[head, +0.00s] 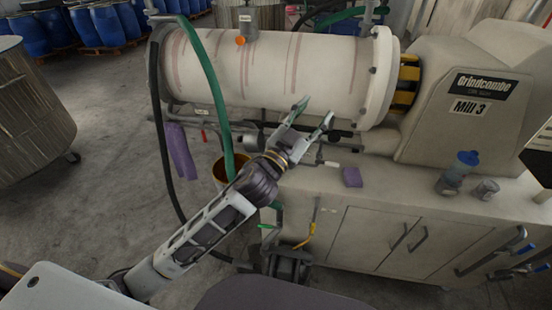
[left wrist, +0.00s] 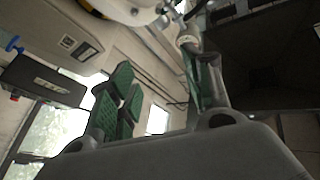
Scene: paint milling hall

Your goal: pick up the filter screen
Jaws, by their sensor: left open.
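I cannot pick out a filter screen for certain in either view. My left gripper (head: 316,110) is open, its fingers raised in front of the lower right part of the white mill cylinder (head: 270,68). Nothing shows between its fingers. In the left wrist view, the green-padded fingers of the left gripper (left wrist: 157,58) are spread apart with a gap between them. Dark and metal fittings lie under the cylinder around the gripper and are partly hidden by it. My right gripper is not in view.
The mill housing (head: 475,95) stands at right above a cabinet (head: 390,240). A purple block (head: 352,177), a blue-capped bottle (head: 459,168) and a small metal can (head: 486,189) are on the cabinet top. A green hose (head: 212,80) and a bucket (head: 219,172) are left of my gripper.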

